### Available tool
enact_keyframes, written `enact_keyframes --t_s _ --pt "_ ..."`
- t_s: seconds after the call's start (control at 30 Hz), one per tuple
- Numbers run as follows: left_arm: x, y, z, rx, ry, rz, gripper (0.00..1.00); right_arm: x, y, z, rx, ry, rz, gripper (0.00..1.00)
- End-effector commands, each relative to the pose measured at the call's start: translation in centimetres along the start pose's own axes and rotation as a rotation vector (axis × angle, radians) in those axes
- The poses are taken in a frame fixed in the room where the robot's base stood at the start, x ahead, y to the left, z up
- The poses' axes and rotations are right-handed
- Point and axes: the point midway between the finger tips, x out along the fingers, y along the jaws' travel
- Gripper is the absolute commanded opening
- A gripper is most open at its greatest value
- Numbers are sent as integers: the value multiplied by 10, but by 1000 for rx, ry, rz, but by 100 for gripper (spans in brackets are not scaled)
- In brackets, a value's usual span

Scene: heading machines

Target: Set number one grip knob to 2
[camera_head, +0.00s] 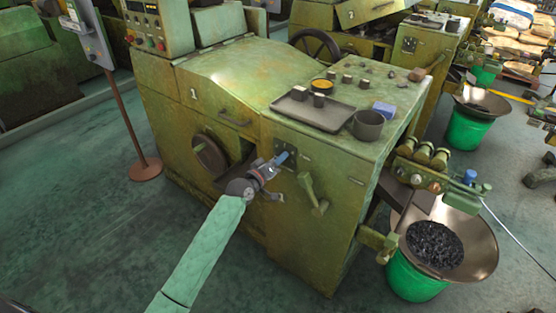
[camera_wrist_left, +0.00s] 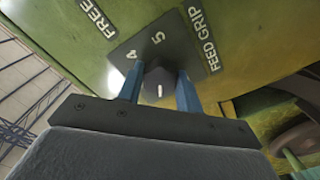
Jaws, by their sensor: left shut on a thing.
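The grip knob (camera_wrist_left: 158,80) is dark with a short white mark and sits on a dark dial plate (camera_wrist_left: 147,47) on the green machine front. The digits 4 and 5 show on the plate, with the words FREE and FEED GRIP beside it; other digits are hidden. My left gripper (camera_wrist_left: 160,92) has its blue fingers on both sides of the knob and is shut on it. In the head view, my left gripper (camera_head: 280,160) is at the front of the machine marked 1 (camera_head: 225,85); the knob is mostly hidden there. My right gripper is not in view.
A lever (camera_head: 311,193) sticks out right of my left gripper. A handwheel (camera_head: 209,157) is to its left. A tray (camera_head: 313,113) and a dark cup (camera_head: 368,125) stand on the machine top. A bowl on a green bucket (camera_head: 413,277) is at the right.

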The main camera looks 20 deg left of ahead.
Motion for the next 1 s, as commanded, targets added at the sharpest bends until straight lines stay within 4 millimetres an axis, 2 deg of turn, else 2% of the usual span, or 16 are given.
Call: enact_keyframes --t_s 0.03,0.07,0.13,0.17,0.43,0.57,1.0 --pt "0 0 -2 1 3 0 12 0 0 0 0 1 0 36" --pt "0 0 -2 1 3 0 41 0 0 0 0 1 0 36" --pt "0 0 -2 1 2 0 55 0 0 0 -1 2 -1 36" --pt "0 0 -1 1 2 0 57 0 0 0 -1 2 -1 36" --pt "-1 0 0 1 1 0 57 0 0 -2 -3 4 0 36" --pt "-8 -1 0 2 1 0 57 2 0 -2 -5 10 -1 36" --pt "-67 -1 0 3 1 0 57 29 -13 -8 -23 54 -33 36"
